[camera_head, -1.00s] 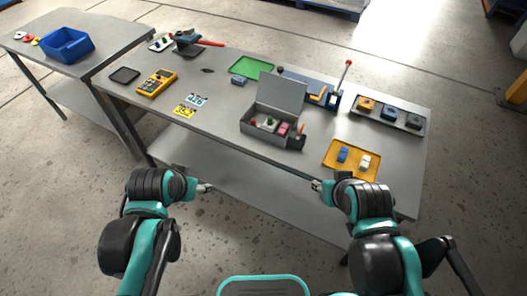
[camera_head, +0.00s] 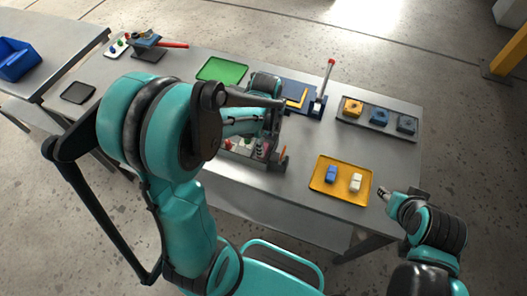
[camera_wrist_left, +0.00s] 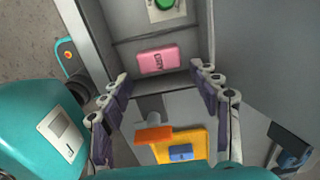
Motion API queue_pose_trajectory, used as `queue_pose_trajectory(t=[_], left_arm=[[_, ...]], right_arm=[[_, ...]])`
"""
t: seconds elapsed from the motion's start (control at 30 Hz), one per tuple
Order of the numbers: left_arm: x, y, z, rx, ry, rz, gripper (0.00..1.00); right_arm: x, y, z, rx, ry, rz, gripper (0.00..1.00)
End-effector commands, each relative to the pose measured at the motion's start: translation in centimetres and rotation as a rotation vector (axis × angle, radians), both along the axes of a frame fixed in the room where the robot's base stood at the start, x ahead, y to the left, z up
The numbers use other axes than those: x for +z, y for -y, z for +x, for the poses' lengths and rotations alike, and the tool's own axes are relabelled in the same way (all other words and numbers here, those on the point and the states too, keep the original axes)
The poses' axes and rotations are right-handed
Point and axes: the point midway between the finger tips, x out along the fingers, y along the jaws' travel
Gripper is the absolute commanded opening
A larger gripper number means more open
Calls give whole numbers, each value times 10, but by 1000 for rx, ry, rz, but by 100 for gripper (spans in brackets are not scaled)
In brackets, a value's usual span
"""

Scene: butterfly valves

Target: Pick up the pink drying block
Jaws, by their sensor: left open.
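The pink block (camera_wrist_left: 157,60), with dark lettering on it, lies in a compartment of the open grey box (camera_wrist_left: 185,30). In the head view my left arm hides much of the grey box (camera_head: 252,180), and I cannot make out the pink block there. My left gripper (camera_wrist_left: 160,74) is open and empty above the box, its fingers on either side of the block's near edge and apart from it. It also shows partly in the head view (camera_head: 262,148). My right gripper (camera_head: 384,193) is by the table's right front edge, too small to tell its state.
A yellow tray (camera_head: 349,196) with a blue and a cream block lies right of the box. An orange-topped item (camera_wrist_left: 153,134) stands just outside the box. A grey rack (camera_head: 381,130), a green tray (camera_head: 222,70) and a tool with an upright lever (camera_head: 325,85) stand behind.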

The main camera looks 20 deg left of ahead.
Motion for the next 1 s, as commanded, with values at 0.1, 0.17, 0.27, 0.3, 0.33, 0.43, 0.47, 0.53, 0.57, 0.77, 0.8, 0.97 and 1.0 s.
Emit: queue_pose_trajectory(t=[0.1, 0.17, 0.27, 0.3, 0.33, 0.43, 0.47, 0.53, 0.57, 0.77, 0.8, 0.97, 1.0], left_arm=[[-22, -4, -1, 1, 1, 0, 62], [-31, -6, -1, 1, 1, 0, 62], [-42, -6, -1, 1, 1, 0, 62], [-44, -6, -1, 1, 1, 0, 62], [-46, -6, -1, 1, 1, 0, 62], [-46, -6, -1, 1, 1, 0, 62], [-46, -5, -1, 1, 1, 0, 62], [-45, -5, -1, 2, 1, 0, 62], [-45, -5, -1, 2, 1, 0, 62], [-45, -5, -1, 2, 1, 0, 27], [-45, -5, -1, 2, 2, 0, 26], [-45, -5, -1, 2, 2, 0, 26], [-44, -5, -1, 2, 2, 0, 26]], right_arm=[[-12, 0, 0, 0, 0, 0, 40], [-17, 0, 0, 0, 0, 0, 40], [-20, 0, 0, 0, 0, 0, 40], [-21, 0, 0, 0, 0, 0, 40], [-21, 0, 0, 0, 0, 0, 40], [-20, 0, 0, 0, 0, 0, 40], [-20, 0, 0, 0, 0, 0, 40], [-20, 0, 0, 0, 0, 0, 40], [-20, 0, 0, 0, 0, 0, 40], [-20, 0, 0, 0, 0, 0, 40], [-20, 0, 0, 0, 0, 0, 40], [-20, 0, 0, 0, 0, 0, 40], [-19, 0, 0, 0, 0, 0, 40]])
